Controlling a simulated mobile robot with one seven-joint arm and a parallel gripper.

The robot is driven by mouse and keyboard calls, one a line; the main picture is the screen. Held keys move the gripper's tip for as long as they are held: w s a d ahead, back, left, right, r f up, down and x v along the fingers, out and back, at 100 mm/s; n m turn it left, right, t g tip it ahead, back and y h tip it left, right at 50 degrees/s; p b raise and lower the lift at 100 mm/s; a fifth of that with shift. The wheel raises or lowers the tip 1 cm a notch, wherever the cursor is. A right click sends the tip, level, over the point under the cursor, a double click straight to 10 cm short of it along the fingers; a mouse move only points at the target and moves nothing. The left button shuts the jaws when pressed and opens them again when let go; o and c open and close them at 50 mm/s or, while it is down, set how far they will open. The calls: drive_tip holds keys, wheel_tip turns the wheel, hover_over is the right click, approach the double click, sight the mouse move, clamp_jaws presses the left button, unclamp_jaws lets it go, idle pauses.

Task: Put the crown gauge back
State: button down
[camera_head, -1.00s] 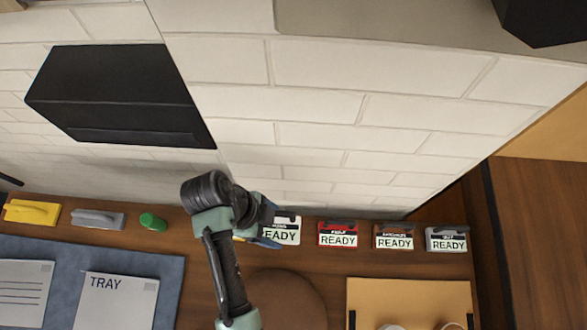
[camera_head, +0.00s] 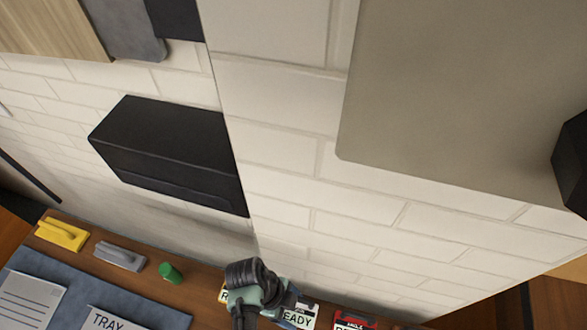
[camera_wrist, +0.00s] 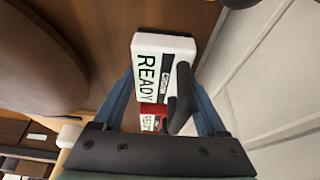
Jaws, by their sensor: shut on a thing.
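In the wrist view a white block marked READY (camera_wrist: 158,52) has a black handle and a dark strip with a small word that I cannot read for certain; I take it for the crown gauge. My gripper (camera_wrist: 165,88) has its blue fingers on either side of it and is shut on it. In the head view my gripper (camera_head: 290,308) is low in the picture, with the white block (camera_head: 302,316) just right of it. I cannot tell whether the block touches the shelf.
A red READY block (camera_head: 352,319) stands to the right; it also shows beyond the held block in the wrist view (camera_wrist: 153,117). A green cylinder (camera_head: 171,273), grey tool (camera_head: 119,256) and yellow tool (camera_head: 62,234) stand farther left. The tiled wall is close behind.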

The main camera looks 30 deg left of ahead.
unclamp_jaws()
drive_tip(key=v, duration=1.2)
drive_tip(key=shift+s, duration=0.1)
idle(0.5)
